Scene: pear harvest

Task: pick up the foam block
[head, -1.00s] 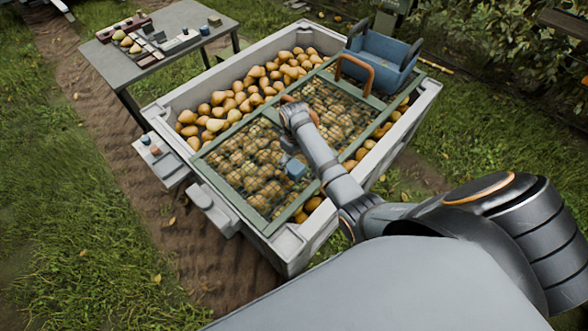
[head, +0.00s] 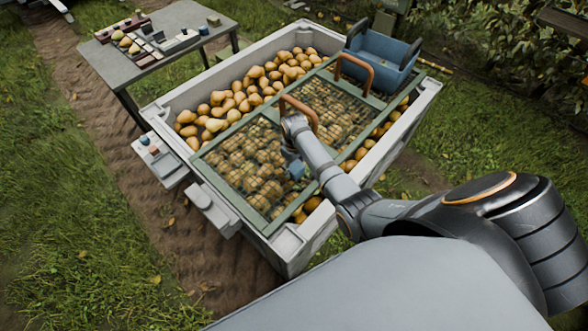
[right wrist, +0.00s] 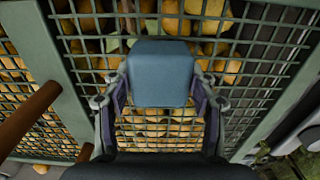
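The foam block looks like a small blue-grey block (head: 296,172) on the green mesh lid (head: 232,206) over the pears. In the right wrist view the block (right wrist: 161,73) fills the space between the two fingers, over the mesh. My right gripper (right wrist: 160,92) is open around it, one finger close on each side. Whether the pads touch it is hard to tell. In the head view my right gripper (head: 291,160) points down at the block and partly covers it. My left gripper is not in view.
The lid has two orange-brown handles (head: 299,108) (head: 356,67); one is right beside my right wrist. A large pale bin (head: 292,246) full of pears lies under it. A blue tub (head: 381,62) sits at the far corner. A grey table (head: 178,20) with small items stands behind left.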

